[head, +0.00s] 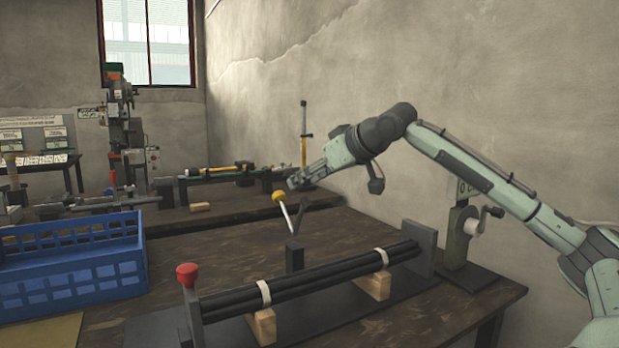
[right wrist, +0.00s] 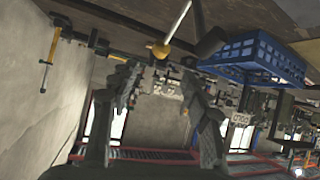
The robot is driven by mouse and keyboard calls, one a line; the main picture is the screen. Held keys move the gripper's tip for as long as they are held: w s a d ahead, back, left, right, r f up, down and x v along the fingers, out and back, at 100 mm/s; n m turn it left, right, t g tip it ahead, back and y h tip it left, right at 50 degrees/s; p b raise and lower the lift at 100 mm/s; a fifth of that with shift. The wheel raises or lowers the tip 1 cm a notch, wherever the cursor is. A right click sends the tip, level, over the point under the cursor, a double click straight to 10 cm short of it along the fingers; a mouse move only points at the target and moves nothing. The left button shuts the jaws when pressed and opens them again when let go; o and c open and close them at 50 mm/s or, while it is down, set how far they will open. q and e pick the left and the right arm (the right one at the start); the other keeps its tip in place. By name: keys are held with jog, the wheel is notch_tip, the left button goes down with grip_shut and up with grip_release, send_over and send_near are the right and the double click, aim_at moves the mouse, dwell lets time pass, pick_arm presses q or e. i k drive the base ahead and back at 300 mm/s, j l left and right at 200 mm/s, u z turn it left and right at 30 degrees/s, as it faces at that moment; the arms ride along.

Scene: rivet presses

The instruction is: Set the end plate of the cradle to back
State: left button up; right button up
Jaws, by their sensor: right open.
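The cradle (head: 150,333) lies along the front of the bench and bears a bundle of black rods (head: 325,277) with white ties on wooden blocks. A grey upright end plate (head: 425,250) stands at its right end. A narrow plate with a red knob (head: 187,275) stands at its left end. Behind the rods, a lever with a yellow ball knob (head: 278,196) leans left above a black post (head: 294,255). My right gripper (head: 294,183) is open close to the yellow ball. In the right wrist view the ball (right wrist: 160,50) shows just beyond my open fingertips (right wrist: 160,72); contact is unclear.
A blue crate (head: 75,275) stands at the left. A crank machine (head: 465,230) stands right of the end plate, under my right arm. Another bench with a long bar (head: 220,172) and a drill press (head: 120,130) are behind. The bench middle is mostly clear.

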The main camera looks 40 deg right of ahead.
aim_at(191, 335)
jog(key=k, duration=1.5)
